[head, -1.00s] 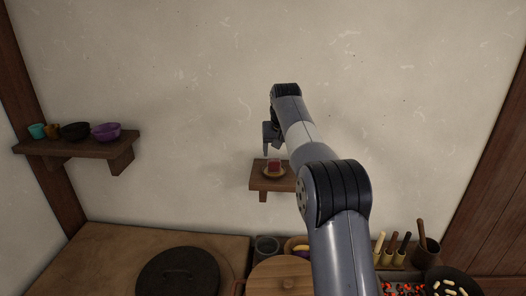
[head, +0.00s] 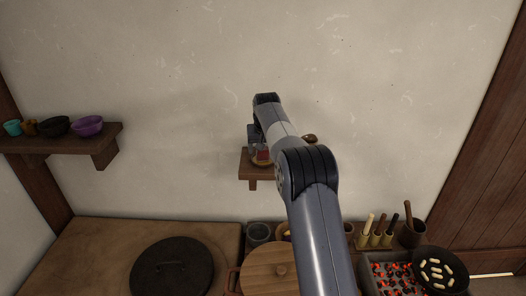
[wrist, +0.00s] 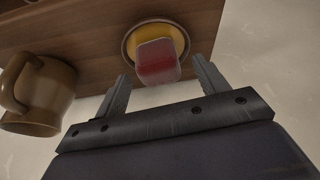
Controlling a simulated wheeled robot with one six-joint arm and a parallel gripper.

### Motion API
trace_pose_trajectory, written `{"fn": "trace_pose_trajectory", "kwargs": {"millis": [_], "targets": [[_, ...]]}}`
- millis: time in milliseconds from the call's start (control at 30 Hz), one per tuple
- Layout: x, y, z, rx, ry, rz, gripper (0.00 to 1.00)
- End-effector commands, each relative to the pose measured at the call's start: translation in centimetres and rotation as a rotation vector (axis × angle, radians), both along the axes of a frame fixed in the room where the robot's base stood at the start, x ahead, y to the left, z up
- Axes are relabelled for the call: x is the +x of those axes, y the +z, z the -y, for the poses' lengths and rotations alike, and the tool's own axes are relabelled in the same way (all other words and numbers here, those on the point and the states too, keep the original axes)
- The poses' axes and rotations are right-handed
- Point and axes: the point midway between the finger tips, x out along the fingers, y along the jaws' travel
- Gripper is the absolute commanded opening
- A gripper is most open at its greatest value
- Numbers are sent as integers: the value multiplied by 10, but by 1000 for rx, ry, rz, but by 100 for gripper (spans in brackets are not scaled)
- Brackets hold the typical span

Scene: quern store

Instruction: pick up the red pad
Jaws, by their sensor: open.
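The red pad (wrist: 158,68) is a small block with a paler pinkish top face. It sits on a round yellow dish (wrist: 130,45) with a dark rim, on the small wooden wall shelf (wrist: 80,42). In the head view the pad (head: 263,153) shows at the left of the shelf (head: 246,165), partly covered by my arm. My gripper (wrist: 160,70) is open, its two fingers pointing toward the pad, one to each side of it in the wrist view. I cannot tell whether the fingertips reach beside it.
A brown mug (wrist: 38,98) stands left of the dish in the wrist view. A left shelf (head: 60,140) holds several bowls and cups. Below are a dark round lid (head: 172,268), a wooden-lidded pot (head: 275,268), a brazier of coals (head: 390,280) and a pan (head: 440,268).

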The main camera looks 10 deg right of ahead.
Motion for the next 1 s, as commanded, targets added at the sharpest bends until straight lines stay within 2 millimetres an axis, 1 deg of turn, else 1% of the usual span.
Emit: {"fn": "trace_pose_trajectory", "kwargs": {"millis": [33,133,367,467,900,967,1000], "targets": [[2,-5,0,-1,0,-3,69],[5,-13,0,0,-1,-1,69],[6,-16,1,-1,-1,0,69],[6,-16,0,-1,-1,0,63],[6,-15,0,-1,-1,0,27],[6,-15,0,-1,-1,0,22],[6,-15,0,-1,-1,0,21]]}}
